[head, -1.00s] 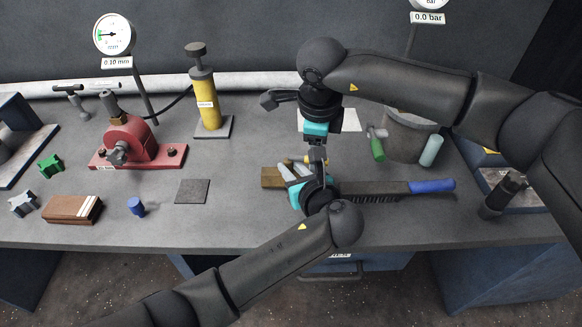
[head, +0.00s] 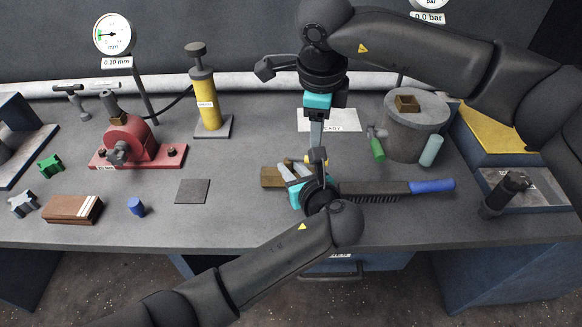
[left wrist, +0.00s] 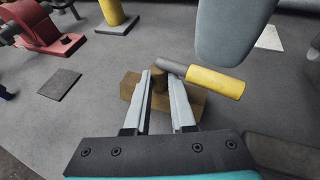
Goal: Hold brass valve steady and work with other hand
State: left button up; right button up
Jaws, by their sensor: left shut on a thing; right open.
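The brass valve (head: 271,177) lies near the middle of the bench as a brown-gold block. In the left wrist view it has an upright round stem (left wrist: 158,76) and a grey lever with a yellow grip (left wrist: 216,82) pointing right. My left gripper (head: 290,172) is shut on the valve, with its fingers on both sides of the stem in the left wrist view (left wrist: 160,82). My right gripper (head: 317,143) is open and points down, just above the yellow grip. It seems apart from the grip. Part of the valve is hidden behind my left gripper.
A brush with a blue handle (head: 430,186) lies right of the valve. A yellow pump (head: 207,100) and red fixture (head: 130,145) stand left. Bench is clear around the dark square (head: 193,191).

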jog(key=shift+r, duration=0.15)
dwell(0.7)
dwell(0.4)
jog(key=shift+w+d+r+g, duration=0.2)
jog(key=shift+w+d+g, duration=0.1)
jog(key=shift+w, duration=0.15)
jog(key=shift+w+d+r+g, duration=0.2)
jog(key=shift+w+g, duration=0.1)
jog(key=shift+w, duration=0.1)
jog(key=shift+w+d+r+g, duration=0.75)
jog(key=shift+w+r+g, duration=0.4)
jog(key=shift+r+g, duration=0.6)
jog(key=shift+y, duration=0.4)
jog(key=x, duration=1.1)
jog(key=shift+w+f, duration=0.1)
jog(key=shift+f, duration=0.3)
grip_shut()
